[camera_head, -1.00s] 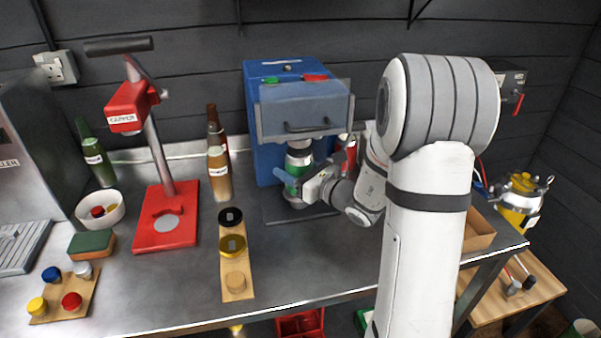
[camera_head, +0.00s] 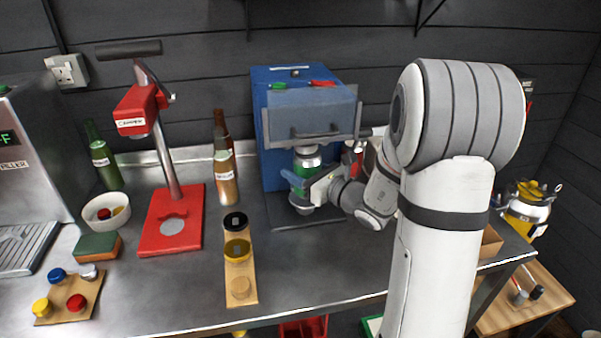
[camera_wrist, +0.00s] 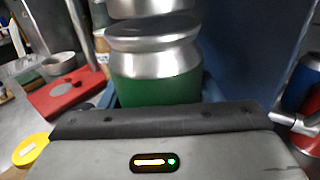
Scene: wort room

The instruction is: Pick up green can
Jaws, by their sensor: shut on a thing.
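The green can (camera_head: 303,168) stands upright in the blue machine (camera_head: 264,125), below its raised clear front guard (camera_head: 310,112). It has a silver top and a green body. My gripper (camera_head: 302,188) comes in from the right and is shut on the can. In the wrist view the green can (camera_wrist: 158,85) fills the middle, right beyond my gripper (camera_wrist: 160,112), and a silver part of the machine sits just above its lid. The can's lower part is hidden by my gripper.
A red capper (camera_head: 170,222), brown bottles (camera_head: 224,168) and a wooden strip with lids (camera_head: 240,275) stand to the left. A red can (camera_head: 352,155) is close behind my wrist. The counter in front of the machine (camera_head: 310,265) is clear.

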